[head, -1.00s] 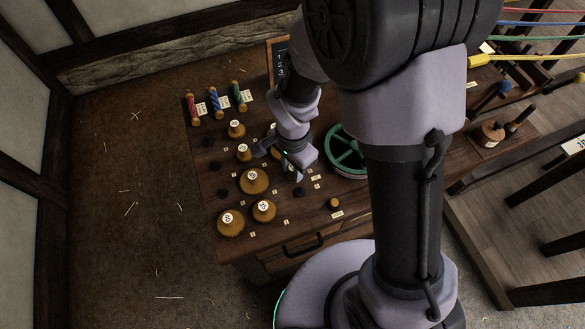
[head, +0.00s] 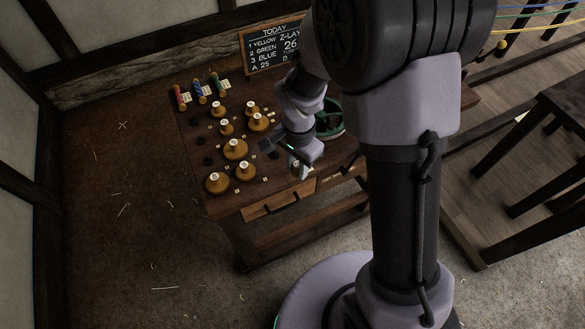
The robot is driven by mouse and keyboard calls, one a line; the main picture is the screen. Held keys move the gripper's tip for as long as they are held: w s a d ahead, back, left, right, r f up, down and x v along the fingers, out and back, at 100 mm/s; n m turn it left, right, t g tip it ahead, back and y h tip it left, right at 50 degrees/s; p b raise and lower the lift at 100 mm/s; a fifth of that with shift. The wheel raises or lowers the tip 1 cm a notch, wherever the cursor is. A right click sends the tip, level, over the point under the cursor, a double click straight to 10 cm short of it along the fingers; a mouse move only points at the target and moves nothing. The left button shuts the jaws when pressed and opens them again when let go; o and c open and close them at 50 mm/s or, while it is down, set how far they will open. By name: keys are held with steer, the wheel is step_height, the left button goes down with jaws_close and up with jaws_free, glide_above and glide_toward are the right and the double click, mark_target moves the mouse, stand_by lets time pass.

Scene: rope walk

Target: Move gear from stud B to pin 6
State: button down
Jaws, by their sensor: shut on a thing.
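My gripper (head: 287,149) is low over the front right part of the dark wooden bench. It is shut on a small wooden gear (head: 297,169), which is mostly hidden below and beside the jaws. I cannot tell whether that gear still touches a stud or the bench top. Other round wooden gears with white number labels sit on the bench to the left, among them a large one (head: 235,149), two at the front (head: 217,182) (head: 245,170) and smaller ones behind (head: 226,127). Stud B and pin 6 cannot be made out; the small tags are too small to read.
A chalkboard (head: 272,50) stands at the back of the bench, partly hidden by my arm. Red, blue and green bobbins (head: 198,90) stand at the back left. Drawers (head: 270,208) front the bench.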

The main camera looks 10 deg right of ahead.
mark_target(297, 164)
steer(key=shift+r+p, duration=0.35)
steer(key=shift+r, duration=0.15)
steer(key=shift+w+r+p, duration=0.1)
steer(key=shift+r+p, duration=0.35)
steer(key=shift+r, duration=0.15)
steer(key=shift+r+p, duration=0.65)
steer(key=shift+r, duration=0.3)
steer(key=shift+f, duration=0.1)
